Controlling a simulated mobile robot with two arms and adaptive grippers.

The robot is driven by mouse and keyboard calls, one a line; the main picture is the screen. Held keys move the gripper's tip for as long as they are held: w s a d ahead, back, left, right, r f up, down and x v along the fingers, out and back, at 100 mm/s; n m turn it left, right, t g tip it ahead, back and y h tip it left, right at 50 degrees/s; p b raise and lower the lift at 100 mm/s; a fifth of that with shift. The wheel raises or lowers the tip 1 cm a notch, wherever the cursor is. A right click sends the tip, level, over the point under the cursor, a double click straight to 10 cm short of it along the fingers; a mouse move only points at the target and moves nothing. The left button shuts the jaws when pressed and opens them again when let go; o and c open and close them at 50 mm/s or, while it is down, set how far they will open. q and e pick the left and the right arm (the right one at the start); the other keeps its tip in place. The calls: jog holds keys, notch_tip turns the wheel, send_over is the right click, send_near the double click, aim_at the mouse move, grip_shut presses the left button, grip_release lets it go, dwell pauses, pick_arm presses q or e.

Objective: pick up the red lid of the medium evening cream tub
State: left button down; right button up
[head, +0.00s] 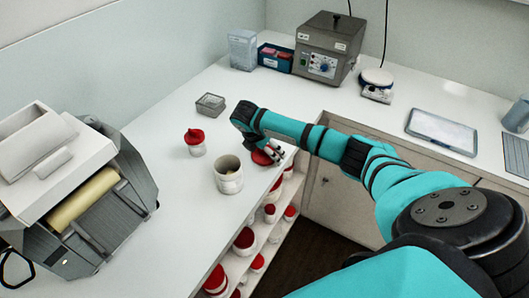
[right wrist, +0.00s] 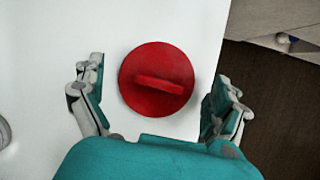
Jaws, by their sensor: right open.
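A round red lid (right wrist: 152,72) with a raised bar handle lies on the white counter near its edge. In the head view the red lid (head: 262,158) is partly hidden by my right gripper (head: 272,150). In the right wrist view my right gripper (right wrist: 158,100) is open, with one finger on each side of the lid and nothing held. I cannot tell whether the fingers touch the counter. My left gripper is not in view.
A roller mill (head: 75,190) fills the left. Shelves below the counter edge hold several red-lidded tubs (head: 244,240). A grey machine (head: 328,48) stands at the back.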

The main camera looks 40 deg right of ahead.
jog(key=shift+c, duration=0.4)
jog(key=c, duration=0.8)
jog(key=shift+r, duration=0.1)
jog(key=shift+c, duration=0.2)
